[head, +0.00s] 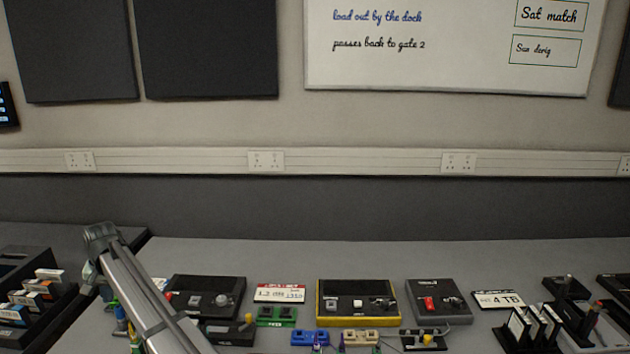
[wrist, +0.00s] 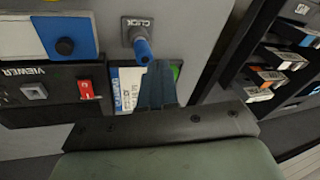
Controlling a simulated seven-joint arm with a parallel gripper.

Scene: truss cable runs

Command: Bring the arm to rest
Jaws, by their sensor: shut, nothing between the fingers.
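In the wrist view my gripper (wrist: 158,68) shows as dark fingers pressed together, with nothing between them. The fingertips are over or near a white, blue and green card and just below a blue-tipped lever on a grey plate marked CLICK (wrist: 140,42). I cannot tell whether they touch either one. In the head view my arm (head: 140,290) slants across the lower left above the bench. The fingers are not clearly visible there.
The bench carries a black box (head: 205,283), a yellow-edged box (head: 357,290) and a dark grey box (head: 437,290). A black rack of cartridges (wrist: 283,68) stands beside my gripper. A black box marked VIEWER (wrist: 50,75) has a red switch. The bench behind the boxes is clear.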

